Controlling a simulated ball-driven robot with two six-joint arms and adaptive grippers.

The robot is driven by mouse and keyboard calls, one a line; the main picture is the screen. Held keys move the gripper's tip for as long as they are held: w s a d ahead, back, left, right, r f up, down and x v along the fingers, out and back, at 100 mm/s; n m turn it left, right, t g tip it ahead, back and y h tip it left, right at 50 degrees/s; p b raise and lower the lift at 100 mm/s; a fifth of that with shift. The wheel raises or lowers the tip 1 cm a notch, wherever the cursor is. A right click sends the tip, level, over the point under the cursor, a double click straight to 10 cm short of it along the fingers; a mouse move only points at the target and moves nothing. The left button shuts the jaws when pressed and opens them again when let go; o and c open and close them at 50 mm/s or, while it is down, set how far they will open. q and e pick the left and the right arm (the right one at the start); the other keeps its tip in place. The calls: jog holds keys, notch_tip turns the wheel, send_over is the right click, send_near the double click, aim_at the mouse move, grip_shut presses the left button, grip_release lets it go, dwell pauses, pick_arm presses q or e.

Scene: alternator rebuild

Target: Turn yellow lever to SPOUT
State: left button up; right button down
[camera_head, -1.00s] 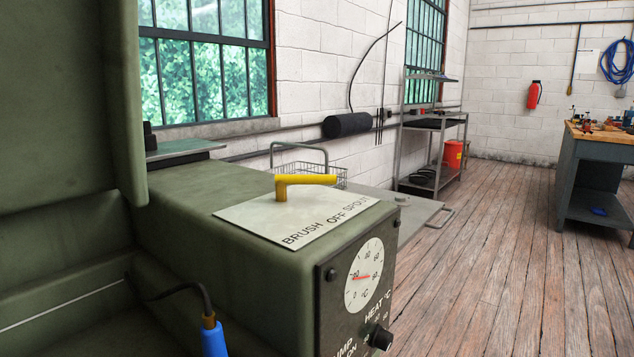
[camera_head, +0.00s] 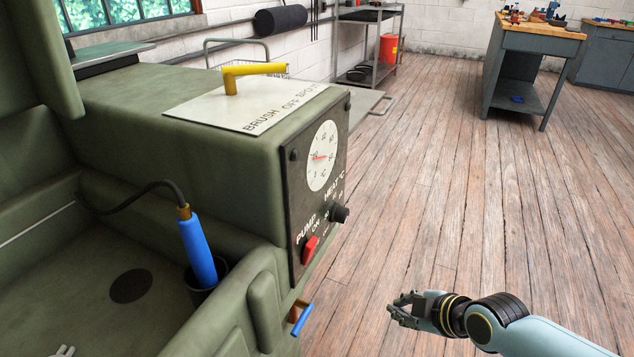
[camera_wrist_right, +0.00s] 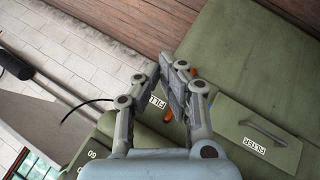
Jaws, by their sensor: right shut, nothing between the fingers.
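The yellow lever (camera_head: 252,74) stands on the pale label plate (camera_head: 205,108) on top of the green machine. Its handle points right in the head view; the plate's words BRUSH, OFF and SPOUT run along the front edge. I cannot tell exactly which word the handle lines up with. My right gripper (camera_head: 396,309) is shut and empty, over the floor to the right of the machine, well below and apart from the lever. It also shows in the right wrist view (camera_wrist_right: 176,82). A small pale piece at the head view's bottom left corner may be my left gripper; its fingers are unclear.
The machine's front has a dial (camera_head: 323,156), a black heat knob (camera_head: 340,213) and a red pump switch (camera_head: 310,248). A blue-handled brush (camera_head: 198,252) stands in a holder in the basin. A workbench (camera_head: 530,70) stands at the back right; the floor between is clear.

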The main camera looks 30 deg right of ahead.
jog(key=w+a+r+n+t+y, duration=0.1)
jog(key=w+a+r+n, duration=0.1)
jog(key=r, duration=0.8)
jog(key=w+a+r+n+t+y+p, duration=0.1)
jog(key=w+a+r+n+t, duration=0.1)
jog(key=r, duration=0.8)
jog(key=w+a+r+n+t+y, duration=0.1)
jog(key=w+r, duration=0.4)
jog(key=r, duration=0.5)
jog(key=shift+w+a+r+n+t+y, duration=0.1)
jog(key=shift+a+n+t+y, duration=0.2)
jog(key=shift+a+n+y, duration=0.55)
jog(key=s+a+r+n+y+p, duration=0.1)
jog(key=s+a+r+n+y, duration=0.15)
jog(key=r, duration=0.45)
jog(key=s+a+r+n+y+p, duration=0.1)
jog(key=a+r+n, duration=0.25)
jog(key=r, duration=0.35)
send_near(243, 68)
jog(key=a+m, duration=0.1)
jog(key=a, duration=0.3)
jog(key=shift+t, duration=0.4)
jog(key=shift+w+d+f+p, duration=0.1)
jog(key=shift+w+d+f, duration=0.1)
jog(key=shift+w, duration=0.45)
jog(key=shift+w+d+f+p, duration=0.15)
jog(key=shift+w, duration=0.5)
jog(key=shift+w+d+f+p, duration=0.1)
jog(key=shift+w+d+f, duration=0.1)
jog(key=shift+w, duration=0.4)
